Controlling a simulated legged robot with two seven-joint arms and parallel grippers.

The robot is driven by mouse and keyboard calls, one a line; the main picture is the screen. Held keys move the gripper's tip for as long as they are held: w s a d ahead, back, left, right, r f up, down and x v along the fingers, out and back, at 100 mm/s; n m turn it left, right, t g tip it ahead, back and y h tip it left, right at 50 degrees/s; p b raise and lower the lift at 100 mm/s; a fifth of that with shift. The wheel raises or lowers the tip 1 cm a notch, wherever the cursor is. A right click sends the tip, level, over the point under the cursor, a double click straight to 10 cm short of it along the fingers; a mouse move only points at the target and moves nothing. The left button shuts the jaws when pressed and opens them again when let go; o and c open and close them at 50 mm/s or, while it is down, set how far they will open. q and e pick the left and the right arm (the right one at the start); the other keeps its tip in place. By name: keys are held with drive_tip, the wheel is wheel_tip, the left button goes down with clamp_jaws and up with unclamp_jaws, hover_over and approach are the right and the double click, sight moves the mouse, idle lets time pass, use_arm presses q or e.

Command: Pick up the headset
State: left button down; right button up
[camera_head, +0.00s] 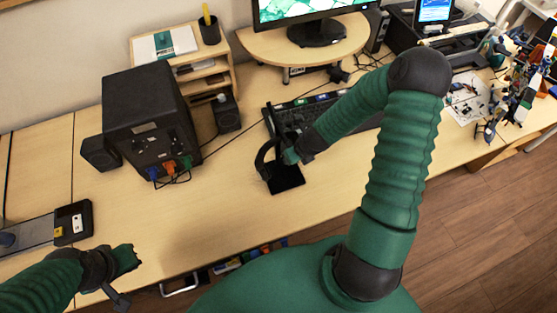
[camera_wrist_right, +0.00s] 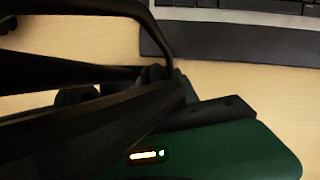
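The black headset (camera_head: 265,160) is at the front edge of the keyboard area in the head view, its curved band standing up beside a flat black pad (camera_head: 288,180). My right gripper (camera_head: 291,156) is right at the headset, overlapping its right side. In the right wrist view, the dark band of the headset (camera_wrist_right: 160,25) arches across the upper left and comes down by the dark gripper parts. The fingertips are hidden, so I cannot tell whether they grip it. My left gripper (camera_head: 127,277) is over the desk's front left, its fingers apart and empty.
A black keyboard (camera_head: 283,118) lies just behind the headset. A black box (camera_head: 145,115) with cables and small speakers stands left. A monitor (camera_head: 315,32) stands on a raised shelf behind. Desk between the tray and headset is mostly clear.

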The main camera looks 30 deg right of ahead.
drive_tip(key=shift+a, duration=0.15)
clamp_jaws()
